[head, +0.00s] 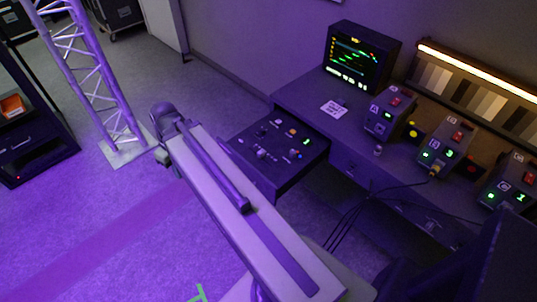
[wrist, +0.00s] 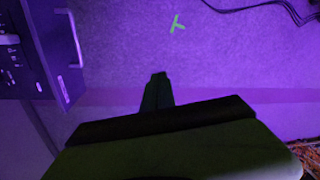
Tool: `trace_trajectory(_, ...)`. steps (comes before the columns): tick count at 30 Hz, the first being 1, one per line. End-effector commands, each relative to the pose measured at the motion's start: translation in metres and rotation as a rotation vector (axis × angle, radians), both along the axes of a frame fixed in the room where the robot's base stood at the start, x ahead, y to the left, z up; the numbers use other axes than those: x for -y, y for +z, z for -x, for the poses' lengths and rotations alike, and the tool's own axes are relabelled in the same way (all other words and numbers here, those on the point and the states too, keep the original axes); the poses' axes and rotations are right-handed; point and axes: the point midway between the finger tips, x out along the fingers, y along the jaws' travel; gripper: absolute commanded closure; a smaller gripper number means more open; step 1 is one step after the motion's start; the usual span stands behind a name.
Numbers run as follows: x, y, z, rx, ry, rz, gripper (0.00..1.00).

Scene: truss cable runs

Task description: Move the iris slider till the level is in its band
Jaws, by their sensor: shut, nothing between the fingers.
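No part is clearly readable as the iris slider. A dark control panel (head: 285,170) with small knobs and lit marks stands out from the desk in the head view. A monitor (head: 358,58) shows green and yellowish traces; I cannot read a level or band on it. Box A (head: 388,112), a second box (head: 443,144) and a third box (head: 510,183) have red switches and green lights. My gripper (wrist: 157,77) is shut and empty over bare floor in the wrist view. It touches none of these things. In the head view I cannot make it out.
My arm crosses the head view beside the panel. A truss tower (head: 92,75) and a dark rack (head: 30,125) stand at left. Black cables (head: 345,215) hang below the desk. A dark cabinet (wrist: 40,50) fills the wrist view's upper left.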

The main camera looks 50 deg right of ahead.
Motion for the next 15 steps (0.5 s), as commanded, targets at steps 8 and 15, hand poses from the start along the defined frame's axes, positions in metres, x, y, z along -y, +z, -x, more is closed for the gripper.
trace_trajectory(8, 0.197, -0.042, 0.055, 0.269, 0.498, -0.177, 1.0)
trace_trajectory(15, 0.325, -0.052, 0.142, 0.608, 0.901, -0.067, 1.0)
